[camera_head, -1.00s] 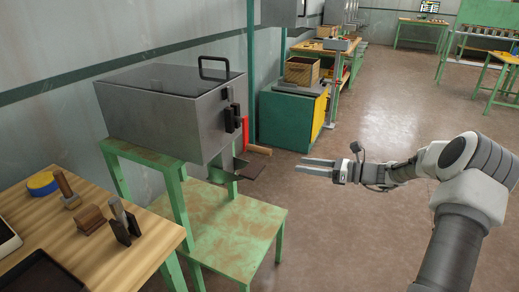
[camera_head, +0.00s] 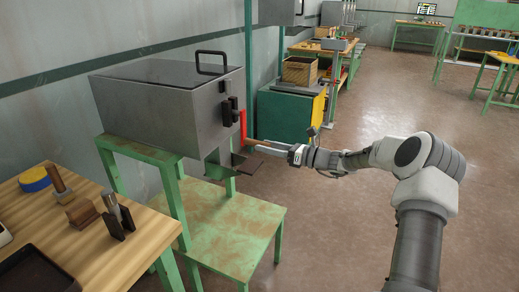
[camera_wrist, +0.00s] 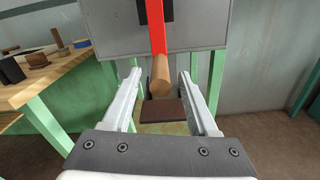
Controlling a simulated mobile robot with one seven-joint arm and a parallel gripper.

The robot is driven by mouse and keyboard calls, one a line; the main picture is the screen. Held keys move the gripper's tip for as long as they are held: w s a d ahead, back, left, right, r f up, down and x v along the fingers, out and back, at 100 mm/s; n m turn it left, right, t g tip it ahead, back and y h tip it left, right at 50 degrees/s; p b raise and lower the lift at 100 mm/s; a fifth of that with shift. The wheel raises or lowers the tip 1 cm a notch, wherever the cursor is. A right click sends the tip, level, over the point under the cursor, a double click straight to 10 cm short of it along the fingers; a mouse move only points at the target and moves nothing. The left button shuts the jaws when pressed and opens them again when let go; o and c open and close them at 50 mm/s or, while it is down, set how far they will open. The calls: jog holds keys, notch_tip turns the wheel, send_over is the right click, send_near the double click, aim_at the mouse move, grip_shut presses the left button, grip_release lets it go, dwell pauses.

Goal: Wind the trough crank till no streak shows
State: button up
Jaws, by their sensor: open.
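The crank is a red arm (camera_head: 243,124) with a wooden handle (camera_wrist: 161,76), on the right face of a grey metal box (camera_head: 150,118). In the wrist view the red arm (camera_wrist: 157,28) comes down from the top and the handle points toward me. My gripper (camera_head: 262,147) is open beside the box. In the wrist view its fingers (camera_wrist: 161,84) stand on either side of the handle, with gaps showing. A dark brown plate (camera_wrist: 163,111) lies below the handle. I cannot make out a streak on the box.
The box stands on a green stand with a worn lower shelf (camera_head: 225,235). A wooden bench (camera_head: 95,262) with several small tools is at the lower left. A green cabinet (camera_head: 285,117) stands behind my gripper. The floor to the right is clear.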

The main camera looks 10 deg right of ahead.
jog(key=shift+x, duration=1.45)
jog(key=shift+c, duration=0.2)
grip_shut()
